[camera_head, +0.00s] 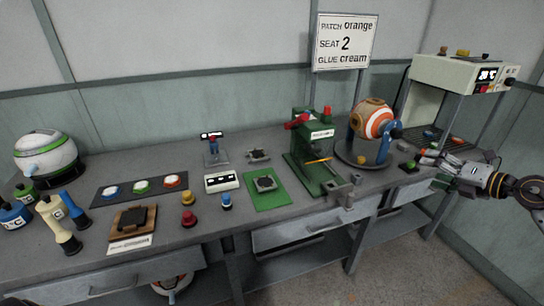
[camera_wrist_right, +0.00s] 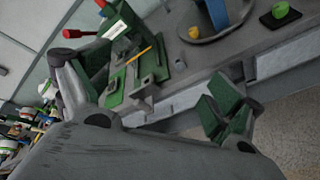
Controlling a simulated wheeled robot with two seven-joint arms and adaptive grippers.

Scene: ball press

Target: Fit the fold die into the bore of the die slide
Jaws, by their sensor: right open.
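The green press (camera_head: 312,150) stands right of the bench's middle, with a red handle and an orange pencil-like bar. Its slide (camera_head: 331,187) reaches toward the front edge; I cannot make out the bore. Small grey metal blocks (camera_head: 345,196) sit at its front end; I cannot tell which is the fold die. In the right wrist view the press (camera_wrist_right: 122,55) and a grey block (camera_wrist_right: 153,68) show beyond the fingers. My right gripper (camera_head: 428,158) is at the right, apart from the press, open and empty; its spread green-padded fingers (camera_wrist_right: 155,92) show. My left gripper is not in view.
An orange-and-white ball (camera_head: 378,124) sits in a blue stand right of the press. A green mat (camera_head: 267,201) with a dark block lies left of it. A cream machine (camera_head: 450,76) stands at the right. Drawers (camera_head: 310,232) are below the bench's front edge. A sign (camera_head: 345,43) hangs behind.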

